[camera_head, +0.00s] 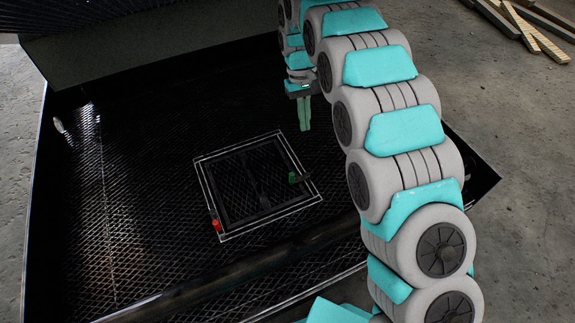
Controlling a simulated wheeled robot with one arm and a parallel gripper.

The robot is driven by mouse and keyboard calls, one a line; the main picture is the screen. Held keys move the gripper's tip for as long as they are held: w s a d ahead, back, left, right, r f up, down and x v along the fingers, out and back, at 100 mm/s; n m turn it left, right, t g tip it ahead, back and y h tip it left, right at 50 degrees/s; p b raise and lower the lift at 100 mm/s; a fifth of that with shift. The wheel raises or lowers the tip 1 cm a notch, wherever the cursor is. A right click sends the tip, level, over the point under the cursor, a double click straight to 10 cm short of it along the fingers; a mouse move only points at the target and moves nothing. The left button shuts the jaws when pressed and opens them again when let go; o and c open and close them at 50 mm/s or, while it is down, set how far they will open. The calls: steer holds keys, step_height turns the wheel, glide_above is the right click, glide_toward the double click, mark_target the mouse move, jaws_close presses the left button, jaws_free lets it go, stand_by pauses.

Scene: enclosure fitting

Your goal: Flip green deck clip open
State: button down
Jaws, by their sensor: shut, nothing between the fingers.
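The green deck clip (293,178) is a small green piece on the right side of a square frame (203,182) on the dark mesh deck. It is too small to tell whether the clip is flipped open or closed. My gripper (304,128) points down above the deck, behind the frame and up from the green clip in the picture. Its fingers are shut with nothing between them, and they look apart from the clip.
A red clip (216,224) sits at the frame's front left corner. The mesh deck (140,200) is clear to the left. A dark bar (250,263) runs along the front edge. Wooden planks (525,25) lie on the concrete floor at the back right.

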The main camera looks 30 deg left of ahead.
steer(key=s+a+f+n, duration=0.1)
steer(key=a+f, duration=0.4)
steer(key=a, duration=0.2)
steer(key=shift+s+a, duration=0.2)
steer(key=shift+a, duration=0.05)
steer(key=shift+f, duration=0.2)
steer(key=x, duration=0.9)
steer(key=shift+s+d+f, duration=0.15)
steer(key=shift+d+f, duration=0.1)
steer(key=shift+f, duration=0.05)
steer(key=shift+s+d, duration=0.55)
steer(key=shift+d, duration=0.2)
steer(key=shift+s+d, duration=0.6)
steer(key=shift+d, duration=0.15)
